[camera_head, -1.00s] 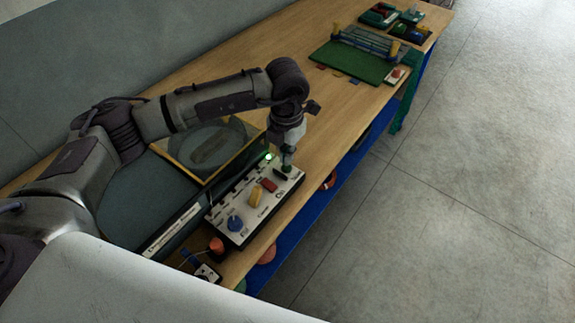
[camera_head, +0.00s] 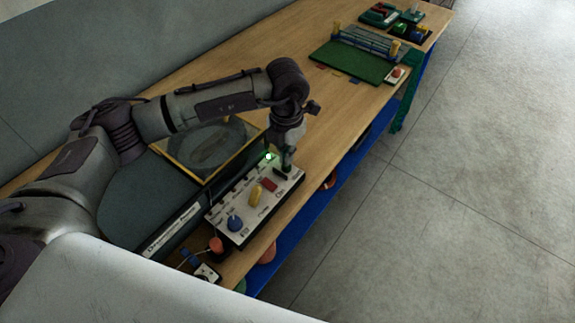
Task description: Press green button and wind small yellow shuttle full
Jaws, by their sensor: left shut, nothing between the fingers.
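My left gripper (camera_head: 287,168) points down at the far end of the white control panel (camera_head: 237,207). It is shut and empty, with its tips at or just above the panel. The green button is not clearly visible; the fingertips cover that spot. A small green light (camera_head: 269,156) glows at the panel's far left corner. The panel also carries a red piece (camera_head: 269,185), a yellow knob (camera_head: 255,194) and a blue knob (camera_head: 235,223). I cannot make out a small yellow shuttle for certain. My right gripper is not in view.
A yellow-framed clear cover (camera_head: 207,150) lies beside the panel. A red knob (camera_head: 216,244) and a small white box (camera_head: 207,272) are near the front. A green mat (camera_head: 350,63) with a netting frame is farther along the wooden bench (camera_head: 325,110). Open floor lies right.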

